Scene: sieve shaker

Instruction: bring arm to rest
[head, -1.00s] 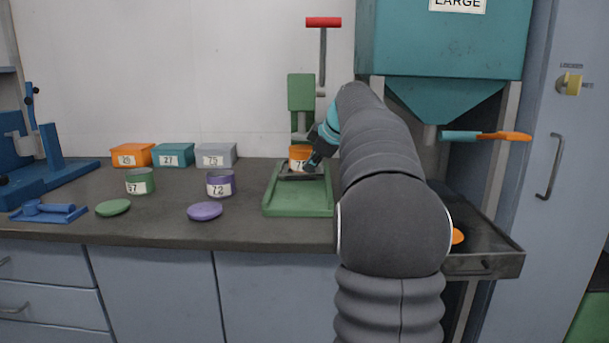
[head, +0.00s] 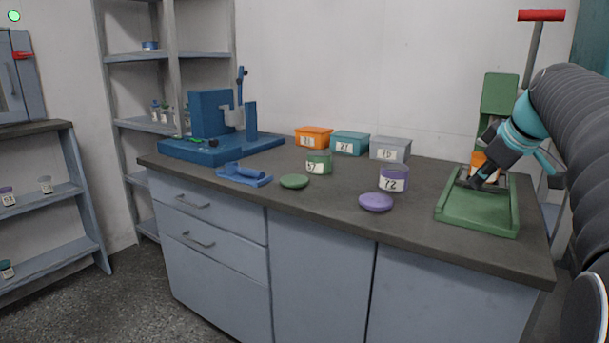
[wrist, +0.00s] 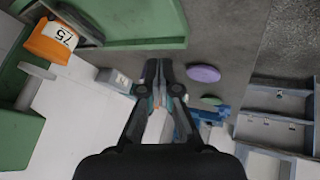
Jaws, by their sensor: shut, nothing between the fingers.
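My gripper (head: 474,183) hangs over the green press tray (head: 478,215) at the right of the head view, its fingers pointing down and left. It is shut and empty; the fingers also show together in the wrist view (wrist: 160,64). An orange tub (head: 478,159) sits in the green press behind my gripper, partly hidden by it. My arm runs up to the right edge of the head view.
On the counter (head: 335,205) stand a green tub (head: 319,163), a purple tub (head: 393,179), a green lid (head: 294,181) and a purple lid (head: 376,202). Orange, teal and grey boxes line the wall. A blue press (head: 215,125) is at the left. Open floor (head: 120,300) lies front left.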

